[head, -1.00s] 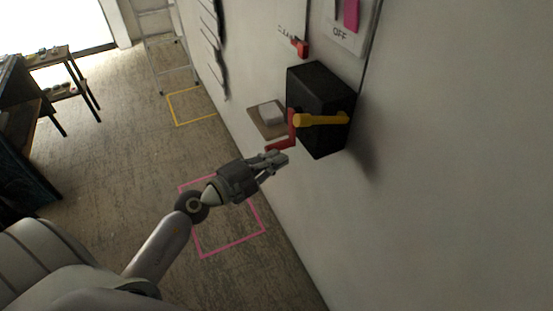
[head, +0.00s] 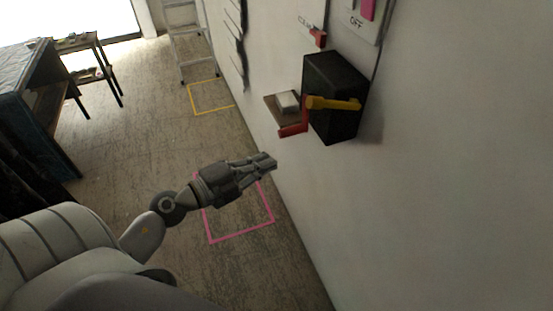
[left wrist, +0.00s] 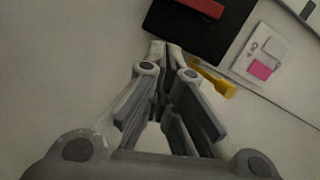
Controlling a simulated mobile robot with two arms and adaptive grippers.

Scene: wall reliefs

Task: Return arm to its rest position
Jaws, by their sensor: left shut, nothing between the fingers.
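My left gripper (head: 268,162) is shut and empty in the head view, with its arm coming in from the lower left. It is below and to the left of the black box (head: 336,98) on the wall, apart from it. The box carries a yellow handle (head: 332,103) and a red handle (head: 292,130). In the left wrist view my left gripper (left wrist: 166,46) has its fingers together, with the black box (left wrist: 190,32) beyond them and the yellow handle (left wrist: 216,80) to the right. My right gripper is in neither view.
A switch panel with a pink piece (head: 368,9) and a small red part (head: 319,39) are on the wall above. A small shelf with a white block (head: 287,101) is beside the box. A dark table (head: 40,100) and a ladder (head: 188,40) stand left. Open floor lies between.

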